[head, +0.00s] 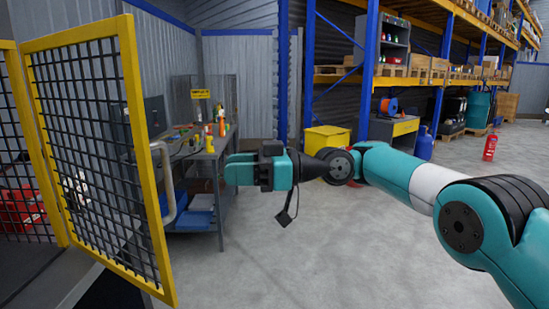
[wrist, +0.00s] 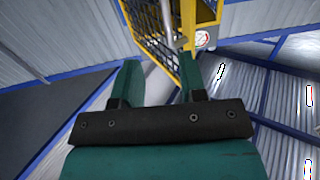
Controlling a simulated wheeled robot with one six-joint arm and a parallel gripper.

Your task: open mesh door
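The mesh door (head: 95,140) has a yellow frame and black wire grid, and stands at an angle on the left of the head view. Its grey bar handle (head: 166,185) sits on the door's right side. The door (wrist: 205,12) and its grey handle (wrist: 167,18) also show at the top of the wrist view. My gripper (head: 230,171) points left towards the handle, with a gap between them in the head view. Its two teal fingers (wrist: 160,68) are apart with nothing between them. The handle appears beyond the fingertips.
A workbench (head: 208,155) with bottles and tools stands behind the handle and my gripper. A yellow bin (head: 327,139), blue gas cylinder (head: 424,143) and red extinguisher (head: 490,148) stand farther back. The grey floor (head: 330,255) in front is clear.

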